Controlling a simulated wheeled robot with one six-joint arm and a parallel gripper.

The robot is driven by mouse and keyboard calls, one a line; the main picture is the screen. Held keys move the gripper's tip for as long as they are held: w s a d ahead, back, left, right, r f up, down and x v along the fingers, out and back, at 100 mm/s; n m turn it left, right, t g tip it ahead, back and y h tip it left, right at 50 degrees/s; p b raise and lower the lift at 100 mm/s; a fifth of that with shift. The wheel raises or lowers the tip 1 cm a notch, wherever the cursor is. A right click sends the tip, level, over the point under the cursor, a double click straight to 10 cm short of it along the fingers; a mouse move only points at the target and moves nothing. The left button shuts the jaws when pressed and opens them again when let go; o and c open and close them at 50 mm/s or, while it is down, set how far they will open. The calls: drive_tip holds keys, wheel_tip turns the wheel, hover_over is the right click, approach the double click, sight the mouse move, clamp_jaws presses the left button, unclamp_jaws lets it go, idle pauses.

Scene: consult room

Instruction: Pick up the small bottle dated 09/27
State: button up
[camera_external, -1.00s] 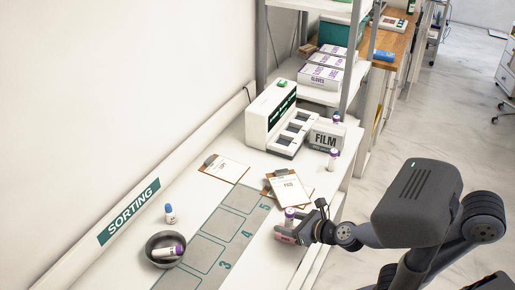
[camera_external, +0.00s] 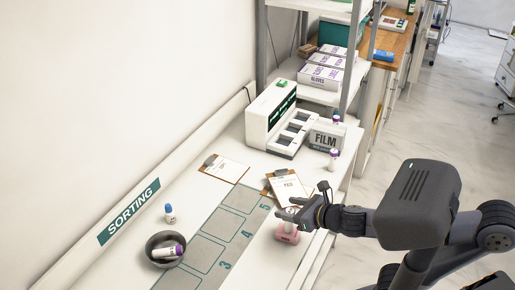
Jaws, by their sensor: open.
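Small white bottles are in view, but their dates are too small to read. One with a blue cap (camera_external: 169,211) stands beside the bowl. One with a purple cap (camera_external: 167,251) lies in the grey bowl (camera_external: 150,258). Another purple-capped bottle (camera_external: 333,159) stands by the FILM box, and one more (camera_external: 337,119) is partly hidden behind that box. My gripper (camera_external: 288,214) is open at the table's right side, just above a small pink object (camera_external: 287,237). The gripper covers the top of that object, and I cannot tell whether a bottle is between the fingers.
Clipboards (camera_external: 224,170) (camera_external: 287,187) lie on the table, the nearer one just behind my gripper. A white device (camera_external: 272,115) and the FILM box (camera_external: 326,137) stand at the back. A grey mat with numbered squares (camera_external: 217,225) runs along the middle. A shelf post rises at the back right.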

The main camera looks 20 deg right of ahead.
drive_tip(key=w+a+r+n+g+y+p, duration=0.1)
drive_tip(key=w+a+r+n+y+p, duration=0.15)
drive_tip(key=w+a, duration=0.4)
drive_tip(key=w+a+r+n+g+y+p, duration=0.1)
drive_tip(key=w+a+r+g+p, duration=0.2)
drive_tip(key=a, duration=0.7)
drive_tip(key=w+a+f+n+g+p, duration=0.1)
drive_tip(key=w+a+f+p, duration=0.1)
drive_tip(key=a, duration=0.2)
drive_tip(key=w+a+f+n+p, duration=0.1)
drive_tip(key=w+a+f+p, duration=0.1)
drive_tip(key=a+p, duration=0.15)
drive_tip(key=y+b, duration=0.1)
approach(170, 213)
drive_tip(key=shift+w+d+r+n+g, duration=0.1)
drive_tip(key=shift+w+d+n+g, duration=0.1)
drive_tip(key=shift+w, duration=0.2)
drive_tip(key=shift+w+d+r+n+g, duration=0.1)
drive_tip(key=shift+w+d+n, duration=0.1)
drive_tip(key=shift+w, duration=0.2)
drive_tip(key=shift+a+f, duration=0.1)
drive_tip(key=shift+f, duration=0.1)
drive_tip(key=x, duration=0.5)
drive_tip(key=shift+p, duration=0.35)
drive_tip(key=shift+s+f+p+x, duration=0.1)
drive_tip(key=shift+p+x, duration=0.35)
drive_tip(key=shift+x, duration=0.95)
drive_tip(key=shift+s+f+p+x, duration=0.15)
drive_tip(key=shift+p+x, duration=0.25)
drive_tip(key=shift+x, duration=1)
